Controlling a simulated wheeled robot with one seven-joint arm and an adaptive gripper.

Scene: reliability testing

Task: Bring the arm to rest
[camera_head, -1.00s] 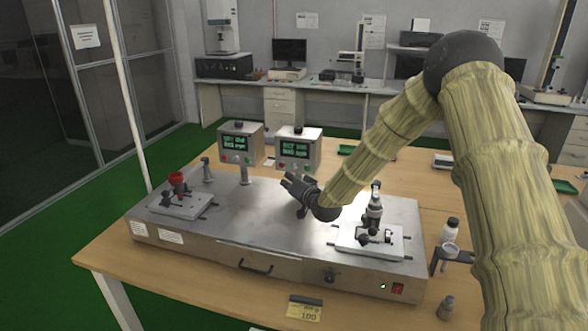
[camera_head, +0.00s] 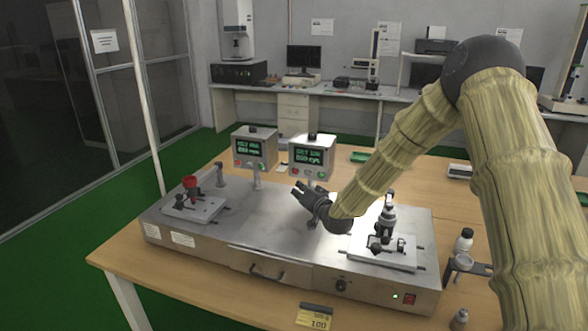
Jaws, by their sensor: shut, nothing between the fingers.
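My gripper (camera_head: 303,196) is at the end of my sleeved arm, which reaches in from the right. It hangs above the middle of the metal test machine (camera_head: 245,229), between its two fixtures, and points to the left. The fingers are dark and close together, with nothing seen between them. The machine stands on a wooden table (camera_head: 125,259). The forearm passes just above and behind the right fixture (camera_head: 388,246). I cannot tell whether the gripper touches the machine top.
Two display boxes, left (camera_head: 254,148) and right (camera_head: 312,157), stand behind the machine. Bottles (camera_head: 463,241) and a ring holder (camera_head: 464,263) stand to its right. A yellow label (camera_head: 314,317) lies in front.

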